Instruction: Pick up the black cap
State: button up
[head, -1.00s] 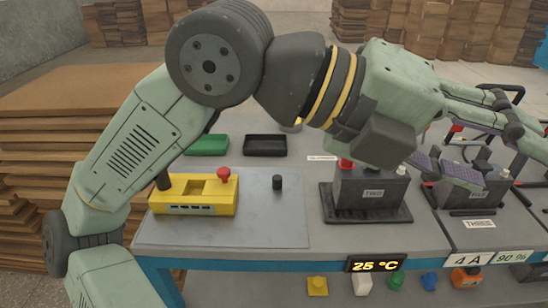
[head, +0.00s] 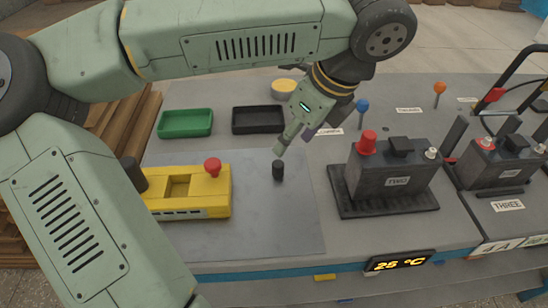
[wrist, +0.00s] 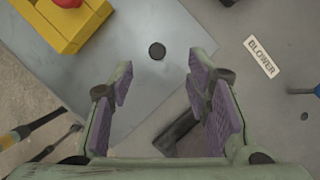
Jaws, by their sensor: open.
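The black cap (head: 278,170) is a small dark cylinder standing upright on the grey mat (head: 250,225), right of the yellow box. In the wrist view the cap (wrist: 157,51) shows as a dark round top, ahead of the fingertips and between their lines. My gripper (head: 280,149) is just above and behind the cap in the head view, pointing down at it. In the wrist view my gripper (wrist: 160,73) is open, with purple pads apart and nothing between them.
A yellow box (head: 205,186) with a red button stands left of the cap. Battery TWO (head: 385,180) stands on a black base to the right. A green tray (head: 185,123) and a black tray (head: 258,119) lie behind. The mat's front is clear.

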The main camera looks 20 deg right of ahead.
aim_at(278, 163)
jog(key=x, duration=0.3)
jog(key=p+x, duration=0.1)
jog(key=x, duration=0.2)
jog(key=p+x, duration=0.1)
jog(key=x, duration=0.2)
jog(key=shift+s+f, duration=0.1)
jog(key=shift+s, duration=0.3)
jog(key=shift+c, duration=0.3)
jog(key=c, duration=0.7)
jog(key=shift+c, duration=0.2)
